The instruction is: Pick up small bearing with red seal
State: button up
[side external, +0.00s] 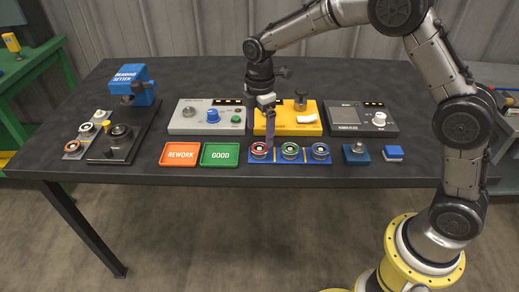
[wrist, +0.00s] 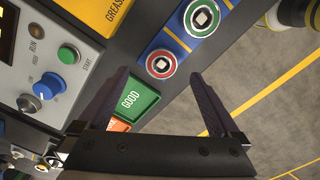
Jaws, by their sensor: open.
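The small bearing with the red seal (side external: 259,149) sits at the left end of a blue holder (side external: 274,159). In the wrist view the red-sealed bearing (wrist: 160,64) lies between the lines of the two fingers, just beyond their tips. My gripper (side external: 269,144) points down over this bearing, its finger overlapping the bearing's right side. In the wrist view my gripper (wrist: 160,80) is open, with nothing between its fingers. I cannot tell its exact height above the bearing. A green-sealed bearing (side external: 290,151) and a blue-sealed bearing (side external: 320,151) sit to the right in the same holder.
The green GOOD tray (side external: 220,155) and orange REWORK tray (side external: 180,154) lie left of the holder. A yellow grease unit (side external: 287,126) stands close behind it, beside a grey panel (side external: 200,127). The blue bearing seater (side external: 135,82) is at left. The table's front edge is close.

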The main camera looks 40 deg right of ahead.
aim_at(260, 148)
notch_tip(260, 148, down, 5)
jog(key=shift+s+a+r, duration=0.1)
jog(key=c, duration=1.6)
jog(key=shift+o, duration=0.2)
jog(key=shift+r, duration=0.15)
